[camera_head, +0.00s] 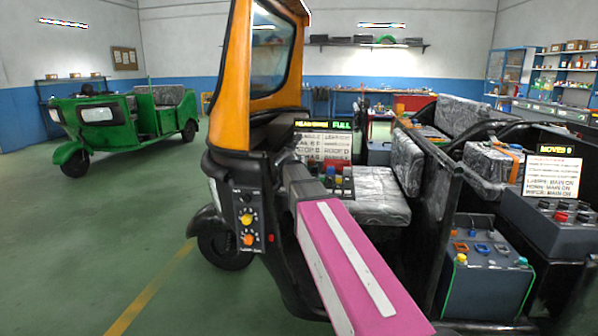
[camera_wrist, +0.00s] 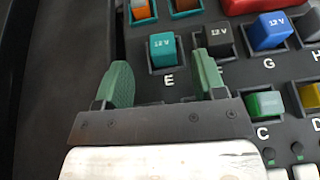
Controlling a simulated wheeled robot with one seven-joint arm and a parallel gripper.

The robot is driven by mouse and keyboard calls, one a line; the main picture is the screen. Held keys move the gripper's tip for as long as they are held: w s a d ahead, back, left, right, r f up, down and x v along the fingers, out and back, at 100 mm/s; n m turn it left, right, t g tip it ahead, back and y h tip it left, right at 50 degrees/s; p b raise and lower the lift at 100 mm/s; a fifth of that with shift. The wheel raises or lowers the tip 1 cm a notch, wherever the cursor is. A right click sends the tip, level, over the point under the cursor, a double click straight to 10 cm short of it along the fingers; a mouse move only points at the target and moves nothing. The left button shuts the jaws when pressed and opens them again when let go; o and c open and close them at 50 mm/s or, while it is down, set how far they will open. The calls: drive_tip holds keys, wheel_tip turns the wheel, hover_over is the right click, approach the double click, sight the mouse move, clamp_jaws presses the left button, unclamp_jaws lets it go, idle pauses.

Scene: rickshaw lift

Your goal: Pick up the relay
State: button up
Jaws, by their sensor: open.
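A teal relay marked 12 V (camera_wrist: 162,50) sits in the socket labelled E. My gripper (camera_wrist: 162,66) is open, with green pads on its fingers; in the wrist view the teal relay lies between the fingertips, and I cannot tell whether they touch it. A black relay marked 12 V (camera_wrist: 220,38) is just right of the right finger, in a socket whose label is partly hidden. A blue relay marked 12 V (camera_wrist: 268,32) sits at G. A green block (camera_wrist: 266,105) sits at C and a yellow one (camera_wrist: 311,97) beside it. In the head view, my pink arm link partly covers the dashboard.
A red block (camera_wrist: 255,5) and an orange one (camera_wrist: 140,9) are at the wrist view's top edge. An orange rickshaw frame (camera_head: 240,70) stands close around the dashboard. A lit sign (camera_head: 324,124) is behind it. A grey control box (camera_head: 485,285) stands right. A green rickshaw (camera_head: 115,130) is far left.

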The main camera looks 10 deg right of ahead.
drive_tip(key=shift+x, duration=2.75)
drive_tip(key=shift+s+f, duration=0.1)
drive_tip(key=shift+f, duration=0.1)
drive_tip(key=shift+c, duration=0.3)
drive_tip(key=c, duration=1)
